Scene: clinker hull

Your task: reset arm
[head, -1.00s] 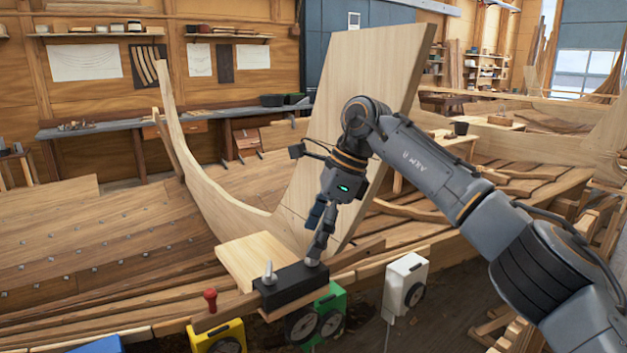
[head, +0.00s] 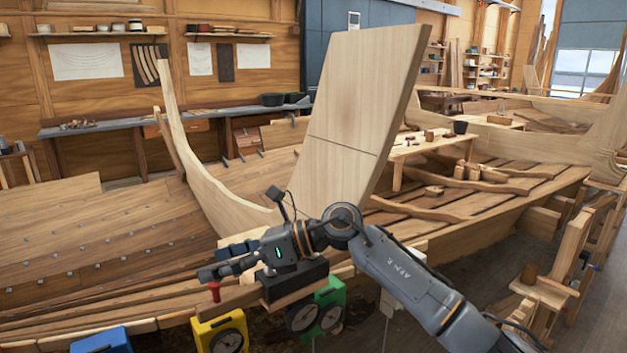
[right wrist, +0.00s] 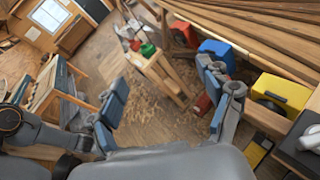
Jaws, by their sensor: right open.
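My right gripper (head: 222,262) is low in the middle of the head view, its fingers pointing left over the hull's near edge. It appears just above a red knob (head: 214,292) and left of a black block (head: 297,281). My left gripper is not in view.
A tall wooden panel (head: 350,110) rises behind my right arm. Yellow (head: 220,333), blue (head: 100,341) and green (head: 331,306) boxes line the hull's near edge. The right wrist view shows a small wooden bench (right wrist: 160,75) and open floor (right wrist: 150,128).

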